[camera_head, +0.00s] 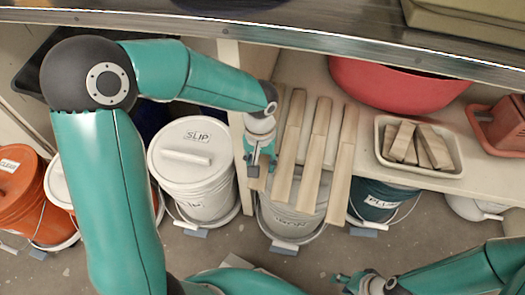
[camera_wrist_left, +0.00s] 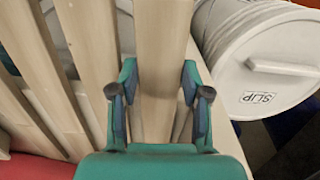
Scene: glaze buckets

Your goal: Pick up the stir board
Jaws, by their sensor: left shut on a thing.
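Several long pale wooden stir boards lie side by side on the shelf, their near ends past its front edge; one is the middle board (camera_head: 316,150). My left gripper (camera_head: 261,158) is at the leftmost board (camera_head: 257,183), near its front end, and hides part of it. In the left wrist view, my left gripper (camera_wrist_left: 160,98) has one finger on each side of this stir board (camera_wrist_left: 160,40) and is shut on it. My right gripper (camera_head: 358,283) is at the bottom of the head view, low and away from the boards; its finger opening is unclear.
A white SLIP bucket (camera_head: 190,165) stands left of the boards, with orange buckets (camera_head: 20,200) further left. A tray of wooden blocks (camera_head: 455,150) and a red basin (camera_head: 395,90) are on the shelf to the right. A dark green bucket (camera_head: 385,195) stands below.

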